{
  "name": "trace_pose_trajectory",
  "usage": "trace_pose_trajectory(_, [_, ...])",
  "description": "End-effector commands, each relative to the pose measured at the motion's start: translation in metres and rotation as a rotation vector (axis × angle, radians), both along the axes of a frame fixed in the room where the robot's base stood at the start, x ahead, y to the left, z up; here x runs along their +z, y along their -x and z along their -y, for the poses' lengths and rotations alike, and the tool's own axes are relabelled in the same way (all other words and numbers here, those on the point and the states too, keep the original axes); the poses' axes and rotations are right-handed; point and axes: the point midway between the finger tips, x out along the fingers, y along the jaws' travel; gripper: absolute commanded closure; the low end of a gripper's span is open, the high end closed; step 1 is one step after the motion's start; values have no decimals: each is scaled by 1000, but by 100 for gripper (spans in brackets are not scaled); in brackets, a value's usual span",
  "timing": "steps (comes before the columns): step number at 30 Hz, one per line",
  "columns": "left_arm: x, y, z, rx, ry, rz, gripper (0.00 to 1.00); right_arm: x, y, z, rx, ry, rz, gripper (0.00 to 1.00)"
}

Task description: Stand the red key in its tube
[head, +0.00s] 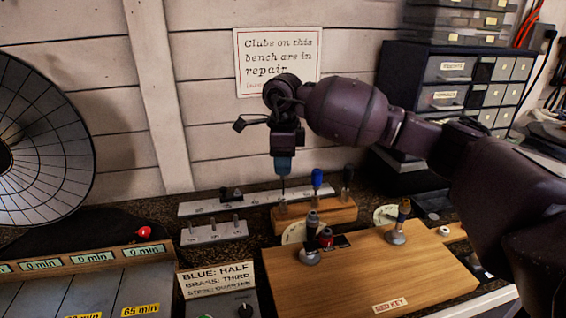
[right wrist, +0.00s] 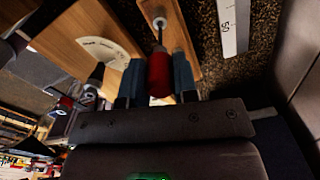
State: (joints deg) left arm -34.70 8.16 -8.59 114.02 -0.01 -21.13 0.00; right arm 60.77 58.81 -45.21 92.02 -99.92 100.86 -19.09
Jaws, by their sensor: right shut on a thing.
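My right gripper (head: 283,172) is above the left end of a small wooden block, pointing down. In the right wrist view its two blue-grey fingers (right wrist: 159,78) are shut on the red handle of the key (right wrist: 160,74). The key's thin dark shaft runs from the handle toward a round silver fitting (right wrist: 159,23) on the wood. In the head view the fingers hide the red handle, and the shaft points down at the block (head: 325,215). I cannot tell whether the tip is in the fitting or just above it. My left gripper is not in view.
Blue-handled (head: 317,180) and black-handled (head: 347,176) tools stand upright in the same block. Grey racks (head: 212,232) lie left; drawers (head: 445,80) stand behind right.

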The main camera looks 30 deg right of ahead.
Motion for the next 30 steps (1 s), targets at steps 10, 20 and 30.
trace_pose_trajectory(10, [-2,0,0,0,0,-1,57,-4,0,0,0,1,0,100])
trace_pose_trajectory(20, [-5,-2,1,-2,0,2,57,-11,0,0,0,1,0,100])
trace_pose_trajectory(30, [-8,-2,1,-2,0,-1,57,-18,0,0,0,2,-1,100])
